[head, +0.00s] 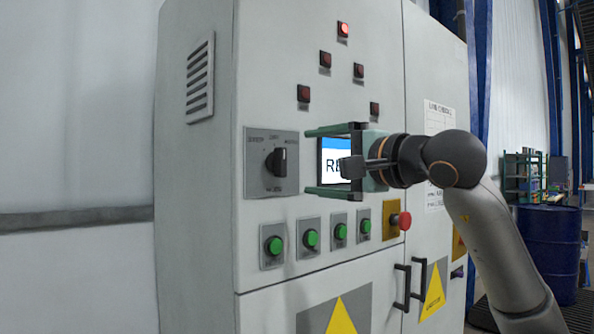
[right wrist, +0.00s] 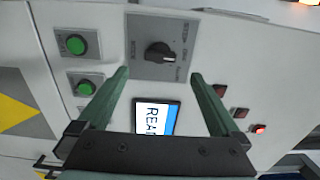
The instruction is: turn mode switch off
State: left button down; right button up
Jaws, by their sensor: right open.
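The mode switch is a black rotary knob (head: 277,162) on a grey square plate (head: 257,183) at the left of the cabinet front. In the right wrist view the knob (right wrist: 158,54) shows beyond the fingertips, its grey plate around it. The lettering on the plate is too small to read surely. My right gripper (head: 308,162) is open, with one green finger above the other in the head view. It is in front of the lit screen (head: 335,158), to the right of the knob and apart from it. Nothing is between the fingers. My left gripper is not in view.
Several green buttons (head: 311,238) line the panel below, with a red emergency knob (head: 405,221) at their right. Several red lamps (head: 325,59) sit above. Black door handles (head: 402,286) stick out lower right. A blue barrel (head: 549,250) stands farther right.

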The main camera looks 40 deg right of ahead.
jog(key=s, duration=0.4)
jog(key=shift+d, duration=0.15)
dwell(0.4)
